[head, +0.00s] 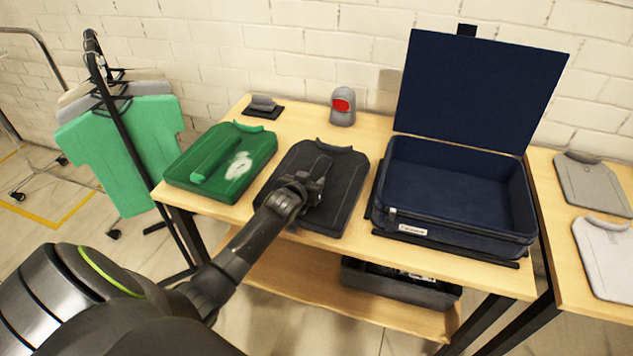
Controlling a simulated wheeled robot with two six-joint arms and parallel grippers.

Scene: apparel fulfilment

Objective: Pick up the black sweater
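The black sweater (345,187) lies folded on the wooden table, between a green folded garment and a blue case. My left arm reaches in from the lower left, and my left gripper (316,174) is over the middle of the sweater and hides part of it. The gripper is dark against dark cloth, so I cannot tell whether its fingers are open or shut, or whether they touch the sweater. The sweater looks flat on the table. My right gripper is not in view.
The green folded garment (255,152) lies left of the sweater. An open blue case (450,185) stands to the right. A grey device with a red face (343,106) and a small dark item (263,106) are behind. Grey folded garments (592,185) lie far right.

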